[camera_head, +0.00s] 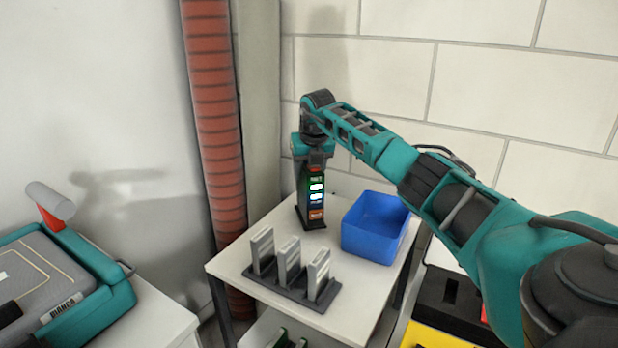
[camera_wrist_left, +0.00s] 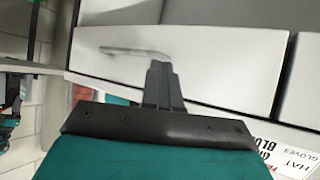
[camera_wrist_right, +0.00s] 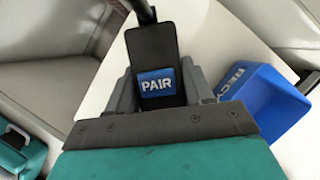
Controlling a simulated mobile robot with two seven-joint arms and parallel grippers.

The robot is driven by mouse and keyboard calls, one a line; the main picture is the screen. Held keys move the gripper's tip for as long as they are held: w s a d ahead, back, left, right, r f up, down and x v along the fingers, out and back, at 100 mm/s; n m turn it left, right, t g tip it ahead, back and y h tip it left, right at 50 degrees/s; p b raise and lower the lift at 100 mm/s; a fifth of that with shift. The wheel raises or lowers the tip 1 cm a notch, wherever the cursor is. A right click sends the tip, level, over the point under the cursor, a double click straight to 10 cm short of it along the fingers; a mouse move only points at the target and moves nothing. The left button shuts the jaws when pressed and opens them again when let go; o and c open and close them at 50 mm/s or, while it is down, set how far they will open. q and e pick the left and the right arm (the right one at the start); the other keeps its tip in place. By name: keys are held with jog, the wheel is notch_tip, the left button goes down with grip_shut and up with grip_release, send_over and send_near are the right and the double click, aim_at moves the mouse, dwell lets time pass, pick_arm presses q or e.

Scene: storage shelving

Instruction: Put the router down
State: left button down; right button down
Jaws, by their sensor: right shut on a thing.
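The router (camera_head: 311,203) is a tall, dark, upright box with lit green, white and orange panels. It is at the back left of the white table (camera_head: 225,262). Its foot appears to be at the tabletop; I cannot tell whether the table bears its weight. My right gripper (camera_head: 316,158) is shut on its upper part from above.
A blue bin (camera_head: 372,238) stands close to the router's right. A grey rack with several upright modules (camera_head: 288,262) is in front. A red ribbed pipe (camera_head: 215,130) and wall are behind. A teal case (camera_head: 85,280) lies at left, a black and yellow box (camera_head: 445,300) at right.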

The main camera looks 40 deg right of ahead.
pick_arm(q)
jog(key=shift+s+f, duration=0.2)
jog(key=shift+f, duration=0.15)
pick_arm(e)
jog(key=shift+f, duration=0.95)
jog(key=shift+c, duration=2.2)
grip_release()
jog(key=p+v, duration=0.1)
jog(key=v, duration=1)
jog(key=shift+d+p, duration=0.1)
jog(key=shift+p, duration=0.2)
pick_arm(q)
jog(key=shift+a+r, duration=0.2)
jog(key=shift+r, duration=0.25)
pick_arm(e)
jog(key=shift+s+r, duration=0.2)
jog(key=shift+r, duration=0.3)
pick_arm(q)
jog(key=shift+s, duration=0.15)
pick_arm(e)
jog(key=shift+a, duration=0.2)
